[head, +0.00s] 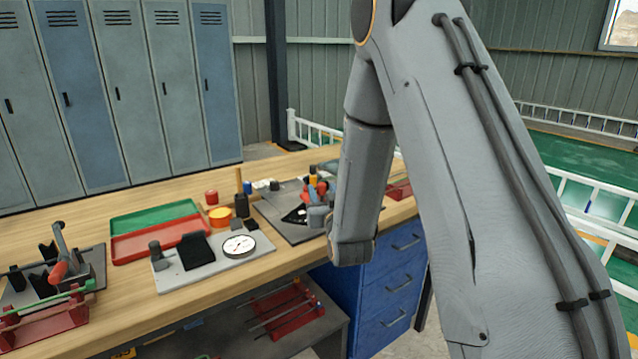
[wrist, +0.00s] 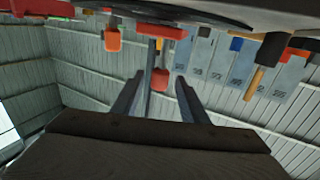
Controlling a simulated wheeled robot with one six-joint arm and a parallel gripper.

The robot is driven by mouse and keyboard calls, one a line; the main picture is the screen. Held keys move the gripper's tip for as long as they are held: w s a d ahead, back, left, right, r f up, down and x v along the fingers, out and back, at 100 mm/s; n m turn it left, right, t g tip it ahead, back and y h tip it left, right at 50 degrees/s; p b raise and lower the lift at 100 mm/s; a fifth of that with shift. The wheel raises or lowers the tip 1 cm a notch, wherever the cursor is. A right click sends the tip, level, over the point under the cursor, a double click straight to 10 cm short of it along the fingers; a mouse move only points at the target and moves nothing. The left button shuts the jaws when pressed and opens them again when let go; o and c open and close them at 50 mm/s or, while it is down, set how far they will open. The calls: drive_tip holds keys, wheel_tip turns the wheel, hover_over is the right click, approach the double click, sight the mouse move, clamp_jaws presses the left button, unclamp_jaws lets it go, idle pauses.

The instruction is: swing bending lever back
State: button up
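The bending lever's red grip (wrist: 158,79) hangs in the upside-down wrist view, on a grey bar that runs up towards the bench. My gripper (wrist: 159,93) is open, with one finger on each side of the grip and visible gaps between. I cannot tell how deep the grip sits between the fingers. In the head view my gripper (head: 318,214) is small and partly hidden by my wrist, over the dark bending plate (head: 272,208) at the bench's right end. Red and orange parts (head: 318,186) stand just behind it; the lever is hard to make out there.
A grey plate with a white dial (head: 239,246), a green and red tray (head: 155,236) and an orange roll (head: 220,217) lie left on the wooden bench (head: 122,285). A hammer (head: 241,200) stands upright near the plate. A red-handled lever device (head: 62,265) is at far left.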

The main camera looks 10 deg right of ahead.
drive_tip(key=w+p, duration=0.1)
drive_tip(key=w, duration=0.5)
drive_tip(key=shift+d, duration=0.1)
clamp_jaws()
